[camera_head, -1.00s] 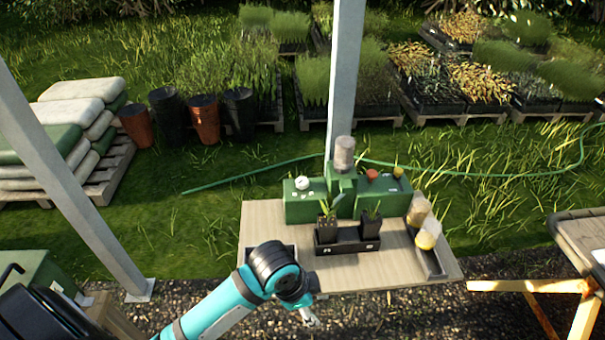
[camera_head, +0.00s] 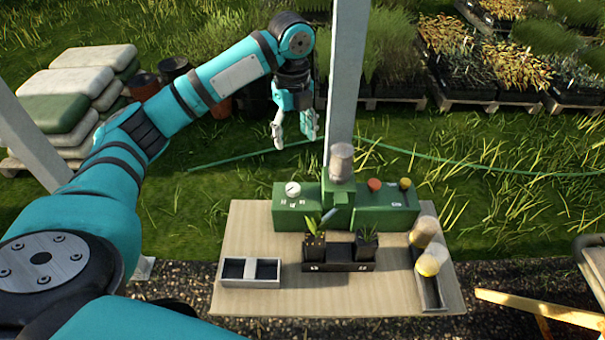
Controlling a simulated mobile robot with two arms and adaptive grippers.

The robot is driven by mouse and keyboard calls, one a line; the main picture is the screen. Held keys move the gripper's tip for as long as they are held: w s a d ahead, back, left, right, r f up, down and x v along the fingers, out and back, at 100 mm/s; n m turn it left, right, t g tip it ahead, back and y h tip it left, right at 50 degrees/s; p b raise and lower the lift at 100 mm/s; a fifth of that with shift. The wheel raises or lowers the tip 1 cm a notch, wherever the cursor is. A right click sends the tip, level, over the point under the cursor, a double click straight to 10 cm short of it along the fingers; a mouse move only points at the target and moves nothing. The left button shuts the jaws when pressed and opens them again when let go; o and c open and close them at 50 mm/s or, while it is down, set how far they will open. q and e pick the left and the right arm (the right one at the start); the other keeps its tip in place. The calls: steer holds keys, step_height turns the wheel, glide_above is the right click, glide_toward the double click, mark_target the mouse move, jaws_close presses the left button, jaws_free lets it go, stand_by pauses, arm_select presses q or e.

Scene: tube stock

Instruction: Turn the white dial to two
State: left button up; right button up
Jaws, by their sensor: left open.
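The white dial (camera_head: 293,189) is on the front of the green machine (camera_head: 305,212), at its upper left. Small white marks sit below the dial; they are too small to read. My left gripper (camera_head: 294,142) points down with its fingers apart and empty. In the picture it is above the dial and apart from it. My right gripper is not in view.
A red knob (camera_head: 374,185) and a yellow knob (camera_head: 405,184) are on the machine's right part. Potted plants stand in a black tray (camera_head: 338,267) on the wooden table (camera_head: 400,296). A two-compartment tray (camera_head: 250,282) lies at left. A grey post (camera_head: 347,80) rises behind the machine.

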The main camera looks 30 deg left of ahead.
arm_select(q)
step_height(320, 180, down, 2)
steer(key=s, duration=0.2)
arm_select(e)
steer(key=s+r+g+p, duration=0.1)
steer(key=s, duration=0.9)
arm_select(q)
glide_above(293, 188)
step_height(293, 188, down, 6)
steer(key=shift+s+p, duration=0.1)
steer(key=shift+p, duration=0.2)
step_height(293, 188, down, 6)
steer(key=shift+f+p, duration=0.15)
steer(key=shift+p, duration=0.4)
steer(key=shift+f, duration=0.95)
steer(key=c, duration=0.9)
steer(key=shift+c, duration=1.1)
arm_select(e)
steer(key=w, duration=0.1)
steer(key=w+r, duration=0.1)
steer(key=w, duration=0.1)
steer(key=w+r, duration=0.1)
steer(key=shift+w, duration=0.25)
